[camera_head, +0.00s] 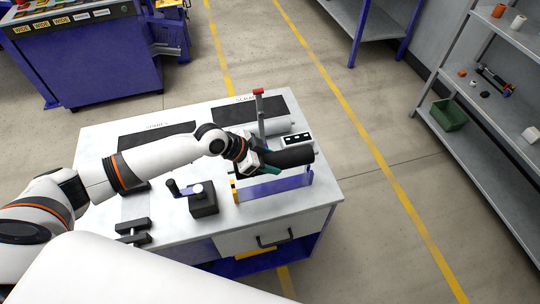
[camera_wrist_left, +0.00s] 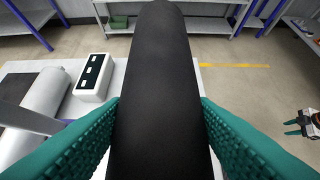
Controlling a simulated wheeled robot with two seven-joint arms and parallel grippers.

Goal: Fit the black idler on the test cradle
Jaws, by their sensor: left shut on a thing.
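The black idler (camera_head: 292,157) is a thick dark roller, held roughly level. My left gripper (camera_head: 262,166) is shut on it near its left end in the head view. In the left wrist view the idler (camera_wrist_left: 160,95) runs away from me between my two teal fingers. The test cradle (camera_head: 272,188), a low purple bracket with a yellow piece at its left end, stands on the bench just below the idler in the head view. I cannot tell whether they touch. My right gripper (camera_wrist_left: 293,128) shows small at the right edge of the wrist view, its teal fingers apart and empty.
A grey roller (camera_head: 268,126) and a white box with a black panel (camera_head: 297,139) stand behind the idler. A red-topped lever (camera_head: 260,112) rises beside them. A black block with a handle (camera_head: 203,200) stands left of the cradle. The bench's front right corner (camera_head: 322,193) is clear.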

